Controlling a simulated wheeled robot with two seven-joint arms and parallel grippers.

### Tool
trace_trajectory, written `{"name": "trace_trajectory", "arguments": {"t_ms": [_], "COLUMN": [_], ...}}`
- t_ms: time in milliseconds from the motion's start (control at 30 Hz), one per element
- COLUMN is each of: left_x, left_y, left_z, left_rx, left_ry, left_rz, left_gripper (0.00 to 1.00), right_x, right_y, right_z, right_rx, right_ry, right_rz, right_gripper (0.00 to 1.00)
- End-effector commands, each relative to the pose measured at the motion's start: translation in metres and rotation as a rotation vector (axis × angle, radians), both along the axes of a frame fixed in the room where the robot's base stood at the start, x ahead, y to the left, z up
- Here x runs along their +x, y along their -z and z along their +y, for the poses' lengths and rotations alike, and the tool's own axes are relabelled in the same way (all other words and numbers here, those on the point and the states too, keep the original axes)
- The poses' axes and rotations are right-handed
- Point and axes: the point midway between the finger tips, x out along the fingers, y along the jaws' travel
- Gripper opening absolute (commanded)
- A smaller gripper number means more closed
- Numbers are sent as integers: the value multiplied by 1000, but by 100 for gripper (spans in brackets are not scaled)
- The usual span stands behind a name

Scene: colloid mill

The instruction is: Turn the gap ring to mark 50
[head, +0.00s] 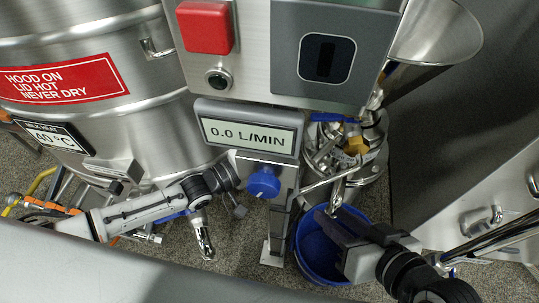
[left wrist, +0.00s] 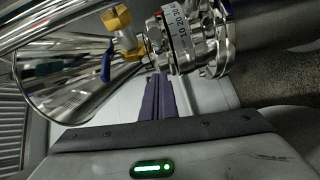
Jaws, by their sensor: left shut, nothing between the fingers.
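The gap ring (left wrist: 178,32) is a shiny metal collar on the mill in the left wrist view. Its pale scale band reads 10, 20, 30; no 50 is readable there. The metal mill (head: 338,165) stands below the funnel in the head view, its scale too small to read. My left gripper (left wrist: 155,80) has its dark purple fingers shut and empty, tips close below the ring; contact cannot be told. In the head view its fingers cannot be made out. My right gripper (head: 328,222) is over the blue bucket, below the mill; its finger gap is unclear.
A blue bucket (head: 312,250) stands on the floor under the mill. A blue knob (head: 263,182) and a display (head: 248,133) reading 0.0 L/MIN are left of the mill. A steel tank (head: 150,60) is at left, a funnel (head: 437,35) above. A brass fitting (left wrist: 118,18) is near the ring.

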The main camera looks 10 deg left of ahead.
Motion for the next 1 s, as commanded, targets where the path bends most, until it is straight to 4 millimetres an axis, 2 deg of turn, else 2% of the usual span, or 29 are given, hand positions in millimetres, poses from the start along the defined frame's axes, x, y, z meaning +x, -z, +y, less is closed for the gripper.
{"name": "trace_trajectory", "arguments": {"t_ms": [100,300,467,800,900,933,1000], "left_x": [14,-4,-7,-8,-13,-15,-20], "left_y": [4,7,7,6,4,3,3], "left_z": [-19,-40,-46,-47,-50,-53,-60], "left_rx": [-3,-1,0,0,-2,-4,-2], "left_ry": [1,1,0,-1,-5,-5,-3], "left_rz": [0,3,1,1,4,6,6], "left_gripper": [0,0,0,0,0,0,0], "right_x": [1,1,1,2,1,0,-5], "right_y": [-4,-8,-10,-15,-22,-19,-1], "right_z": [4,6,7,7,0,-4,-16], "right_rx": [32,47,54,56,39,26,-12], "right_ry": [-1,-1,-2,-2,13,23,44], "right_rz": [-23,-30,-34,-42,-41,-31,14], "right_gripper": [31,31,31,31,31,31,31]}}
